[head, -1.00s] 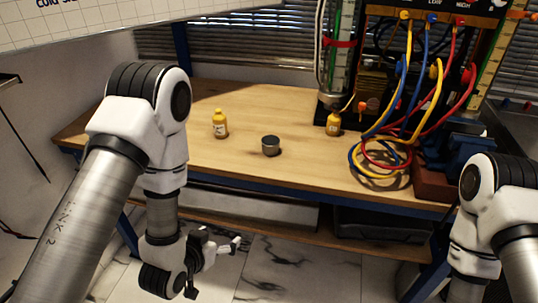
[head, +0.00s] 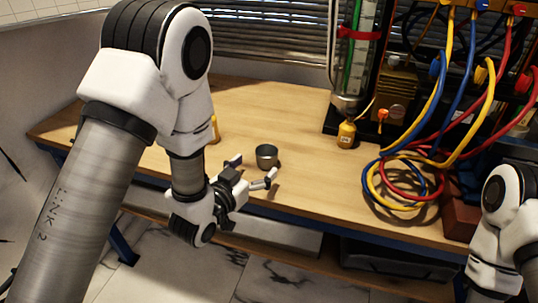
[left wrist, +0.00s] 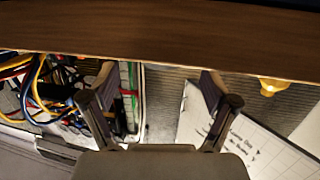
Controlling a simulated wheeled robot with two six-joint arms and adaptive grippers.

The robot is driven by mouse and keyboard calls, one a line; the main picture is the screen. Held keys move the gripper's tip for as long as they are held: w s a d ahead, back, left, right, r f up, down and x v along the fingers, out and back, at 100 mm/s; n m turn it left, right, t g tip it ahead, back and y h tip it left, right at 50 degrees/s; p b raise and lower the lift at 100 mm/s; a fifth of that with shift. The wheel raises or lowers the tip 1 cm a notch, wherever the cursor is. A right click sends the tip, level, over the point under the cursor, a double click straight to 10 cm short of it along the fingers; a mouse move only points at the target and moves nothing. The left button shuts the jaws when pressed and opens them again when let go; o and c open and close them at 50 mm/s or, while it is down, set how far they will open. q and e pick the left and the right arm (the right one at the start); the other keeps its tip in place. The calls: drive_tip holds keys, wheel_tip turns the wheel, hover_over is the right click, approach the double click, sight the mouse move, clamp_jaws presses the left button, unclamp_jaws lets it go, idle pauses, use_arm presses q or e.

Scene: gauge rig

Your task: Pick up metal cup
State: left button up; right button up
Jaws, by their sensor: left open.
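The metal cup (head: 266,157), a small dark grey cup with an open top, stands upright on the wooden table near its front edge. My left gripper (head: 254,170) is open and empty, just in front of the cup at the table's front edge. Its fingers spread on the cup's near side, and I cannot tell whether either touches it. In the left wrist view the open fingers (left wrist: 158,95) show with nothing between them, and I cannot make out the cup there. My right gripper is out of view.
A yellow bottle (head: 347,135) stands by the gauge rig. Another yellow bottle (head: 214,128) is partly hidden behind my left arm. Coiled hoses (head: 400,190) lie right of the cup. The wooden table (head: 290,110) is clear behind the cup.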

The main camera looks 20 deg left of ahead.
sight(261, 161)
use_arm(q)
drive_tip(key=x, duration=0.4)
drive_tip(key=shift+w+f, duration=0.25)
drive_tip(key=shift+w, duration=0.1)
drive_tip(key=shift+a, duration=0.1)
drive_tip(key=c, duration=1.3)
